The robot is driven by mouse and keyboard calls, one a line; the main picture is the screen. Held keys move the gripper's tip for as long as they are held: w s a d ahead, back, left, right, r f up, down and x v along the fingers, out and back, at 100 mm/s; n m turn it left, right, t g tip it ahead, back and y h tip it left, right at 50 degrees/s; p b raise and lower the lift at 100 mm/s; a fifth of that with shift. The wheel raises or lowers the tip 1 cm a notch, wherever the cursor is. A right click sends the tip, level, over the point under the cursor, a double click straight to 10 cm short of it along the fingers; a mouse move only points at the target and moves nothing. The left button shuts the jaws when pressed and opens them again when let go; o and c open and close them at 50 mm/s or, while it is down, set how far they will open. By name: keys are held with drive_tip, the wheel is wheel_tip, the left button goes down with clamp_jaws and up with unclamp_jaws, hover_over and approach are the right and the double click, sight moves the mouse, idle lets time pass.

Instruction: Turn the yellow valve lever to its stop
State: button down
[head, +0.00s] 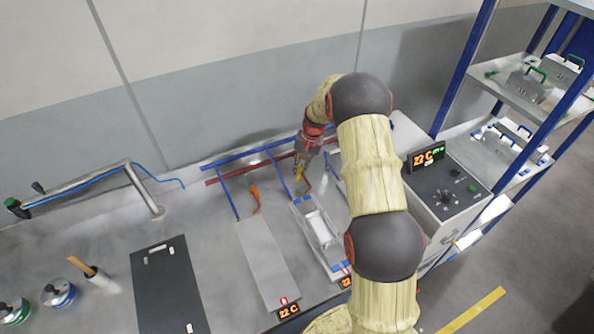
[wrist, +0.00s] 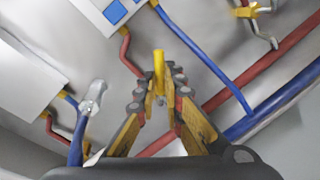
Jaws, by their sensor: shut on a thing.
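The yellow valve lever (wrist: 158,62) stands up between my fingertips in the wrist view, close to a red hose. My gripper (wrist: 159,92) has its yellow-and-grey fingers closed in on the lever from both sides. In the head view my gripper (head: 299,174) reaches down at the pipes behind the plates. The lever is too small there to make out its angle. The valve body and the stop are mostly hidden by the fingers.
Blue and red pipes (wrist: 275,62) run close by my gripper. A grey-handled fitting (wrist: 93,98) is on the left, another yellow part (wrist: 245,12) at the upper right. A flat grey plate (head: 268,262) and a control box (head: 445,195) flank the work area.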

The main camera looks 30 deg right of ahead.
drive_tip(key=n, duration=0.1)
drive_tip(key=d+n, duration=0.1)
drive_tip(key=n, duration=0.1)
drive_tip(key=shift+s+d+g+b, duration=0.1)
drive_tip(key=shift+s+g+b, duration=0.15)
drive_tip(key=shift+g+b, duration=0.1)
drive_tip(key=shift+s+d+n+g+b, duration=0.1)
drive_tip(key=shift+d+n, duration=0.2)
drive_tip(key=shift+n, duration=0.4)
drive_tip(key=shift+w+d+n+g+b, duration=0.15)
drive_tip(key=shift+d+n, duration=0.15)
drive_tip(key=shift+n, duration=0.4)
drive_tip(key=shift+s+d+n+g+b, duration=0.15)
drive_tip(key=shift+d+n, duration=0.15)
drive_tip(key=shift+n, duration=0.4)
drive_tip(key=c, duration=1.9)
unclamp_jaws()
wheel_tip(320, 180, up, 12)
drive_tip(key=d, duration=0.2)
drive_tip(key=shift+d, duration=0.2)
drive_tip(key=shift+f, duration=0.15)
